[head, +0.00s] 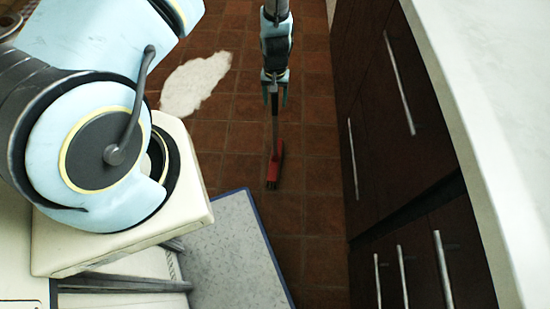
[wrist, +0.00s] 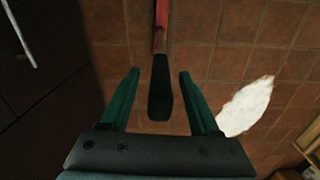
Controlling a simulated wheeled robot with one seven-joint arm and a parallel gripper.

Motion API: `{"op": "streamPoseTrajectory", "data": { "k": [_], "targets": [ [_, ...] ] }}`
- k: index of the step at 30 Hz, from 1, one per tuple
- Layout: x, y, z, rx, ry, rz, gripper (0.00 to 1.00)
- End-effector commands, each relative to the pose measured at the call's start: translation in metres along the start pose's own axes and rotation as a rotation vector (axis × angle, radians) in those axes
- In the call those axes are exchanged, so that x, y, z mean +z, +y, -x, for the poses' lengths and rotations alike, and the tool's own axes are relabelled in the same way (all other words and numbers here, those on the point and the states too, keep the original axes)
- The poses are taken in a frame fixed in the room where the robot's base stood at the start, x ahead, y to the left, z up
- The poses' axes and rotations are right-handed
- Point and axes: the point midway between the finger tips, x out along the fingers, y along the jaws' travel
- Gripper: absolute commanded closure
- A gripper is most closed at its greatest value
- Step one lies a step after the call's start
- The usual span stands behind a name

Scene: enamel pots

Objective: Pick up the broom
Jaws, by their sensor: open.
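The broom has a red head (head: 275,168) low over the tiled floor in the head view, with a thin shaft leading up to my gripper (head: 275,97). In the wrist view, the broom's black handle end (wrist: 160,95) and red part (wrist: 161,30) run down the middle. My gripper (wrist: 159,76) is open, with one green finger on each side of the black handle. Gaps show between the handle and both fingers. How deep the handle lies between the fingers is hard to tell. The upper part of the broom is hidden by my gripper in the head view.
Dark cabinets (head: 368,150) with metal handles and a white countertop (head: 490,110) line the right. A white rug (head: 195,85) lies on the brown tiles to the left. A blue-edged pale surface (head: 230,250) is at the lower middle. Tiles around the broom head are clear.

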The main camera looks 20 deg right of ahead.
Motion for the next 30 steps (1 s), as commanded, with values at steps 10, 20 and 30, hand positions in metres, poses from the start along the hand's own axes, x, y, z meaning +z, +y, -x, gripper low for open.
{"op": "streamPoseTrajectory", "data": {
  "k": [10,20,30],
  "targets": [
    [0.0,0.0,0.0001,0.0,0.0,0.0,0.57],
    [0.0,0.0,0.0002,0.0,0.0,0.0,0.94],
    [0.0,0.0,0.0003,0.0,0.0,0.0,1.0]
  ]
}}
